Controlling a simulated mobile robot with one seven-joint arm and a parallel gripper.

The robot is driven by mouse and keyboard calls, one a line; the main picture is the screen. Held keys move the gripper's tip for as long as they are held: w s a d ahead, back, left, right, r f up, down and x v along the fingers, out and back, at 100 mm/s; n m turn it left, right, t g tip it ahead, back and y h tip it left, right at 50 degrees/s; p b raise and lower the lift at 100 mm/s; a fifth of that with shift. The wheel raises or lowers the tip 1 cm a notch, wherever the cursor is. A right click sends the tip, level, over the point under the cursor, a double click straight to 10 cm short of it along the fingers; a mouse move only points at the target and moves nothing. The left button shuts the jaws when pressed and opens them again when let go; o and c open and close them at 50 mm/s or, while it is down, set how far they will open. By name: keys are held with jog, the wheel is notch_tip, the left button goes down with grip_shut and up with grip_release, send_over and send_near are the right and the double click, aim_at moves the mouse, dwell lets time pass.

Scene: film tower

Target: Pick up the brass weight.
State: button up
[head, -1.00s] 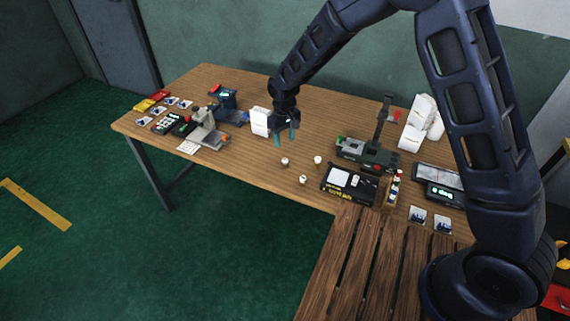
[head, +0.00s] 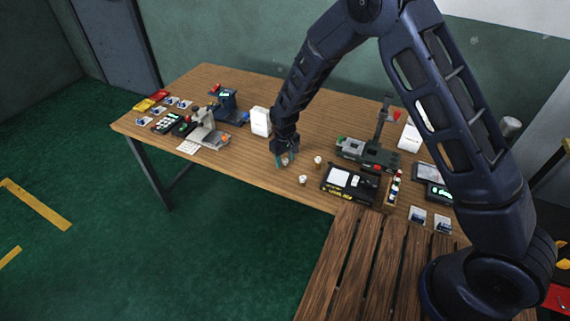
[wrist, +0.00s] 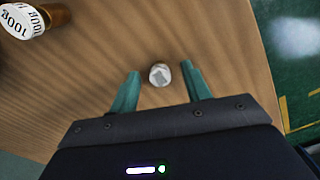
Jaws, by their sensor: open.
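My gripper (head: 284,160) is low over the wooden table, its two teal fingers apart. In the wrist view, a small round piece (wrist: 160,74) with a pale top and a grey mark shows between and just beyond the open fingertips (wrist: 161,80); nothing is gripped. A brass-coloured cylinder with a white top marked 100g, the brass weight (wrist: 36,22), shows at the top left of the wrist view, outside the fingers. It seems to be the small upright piece (head: 318,160) right of my gripper in the head view. Another small piece (head: 303,180) stands nearer the table edge.
A black tray-like device (head: 350,184) and a grey-green apparatus (head: 366,154) stand to the right. A white box (head: 261,121) is close behind my gripper. Instruments (head: 209,131) stand to the left. The table's front edge is near, with green floor beyond.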

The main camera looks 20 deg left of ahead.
grip_shut()
jog(key=shift+r, duration=0.15)
